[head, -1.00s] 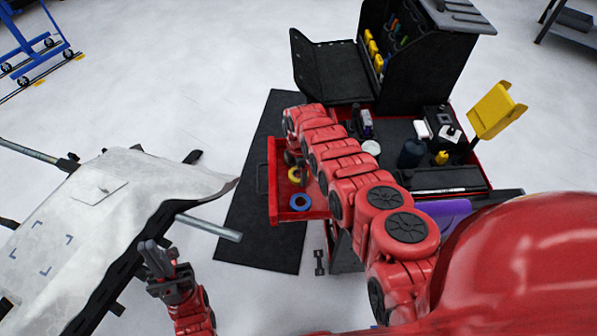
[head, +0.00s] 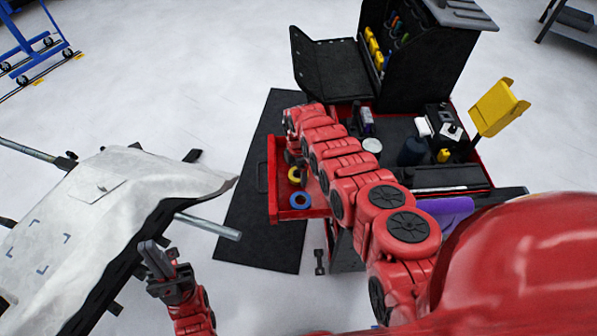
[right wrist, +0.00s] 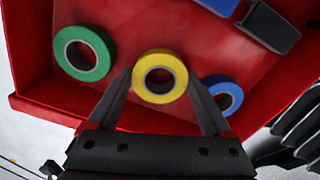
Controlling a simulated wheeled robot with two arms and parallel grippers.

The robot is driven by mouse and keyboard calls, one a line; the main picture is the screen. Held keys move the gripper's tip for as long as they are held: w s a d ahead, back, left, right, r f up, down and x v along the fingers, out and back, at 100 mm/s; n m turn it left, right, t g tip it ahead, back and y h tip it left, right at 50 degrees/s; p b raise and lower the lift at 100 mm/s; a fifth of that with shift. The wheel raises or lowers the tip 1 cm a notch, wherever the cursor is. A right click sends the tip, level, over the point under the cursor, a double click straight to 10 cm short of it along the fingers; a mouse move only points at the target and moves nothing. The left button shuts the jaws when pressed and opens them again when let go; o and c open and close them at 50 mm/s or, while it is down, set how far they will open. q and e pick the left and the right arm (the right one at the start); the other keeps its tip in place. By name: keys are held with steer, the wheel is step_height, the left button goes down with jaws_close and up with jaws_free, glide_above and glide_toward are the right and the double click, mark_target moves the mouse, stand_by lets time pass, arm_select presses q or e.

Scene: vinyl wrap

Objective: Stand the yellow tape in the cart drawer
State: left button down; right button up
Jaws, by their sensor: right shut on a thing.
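The yellow tape (right wrist: 160,57) is a ring between the two fingers of my right gripper (right wrist: 160,80), which is shut on it. Its round face and hole show to the right wrist camera. In the head view the yellow tape (head: 293,174) is at the open red drawer (head: 273,190) of the cart, partly hidden by my right arm. I cannot tell whether it touches the drawer floor. My left gripper (head: 157,262) is empty beside the covered panel, with its fingers close together; its opening is unclear.
A green tape (right wrist: 62,52) lies left of the yellow one in the drawer, and a blue tape (right wrist: 221,85) lies to its right. A dark object (right wrist: 268,24) is at the drawer's upper right. The cart top (head: 395,130) holds bottles and tools. A white-covered panel (head: 110,215) stands left.

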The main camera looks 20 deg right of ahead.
steer(key=shift+f, duration=0.15)
steer(key=o, duration=1.2)
steer(key=shift+c, duration=0.2)
step_height(320, 180, up, 17)
steer(key=p, duration=0.1)
steer(key=shift+r, duration=0.2)
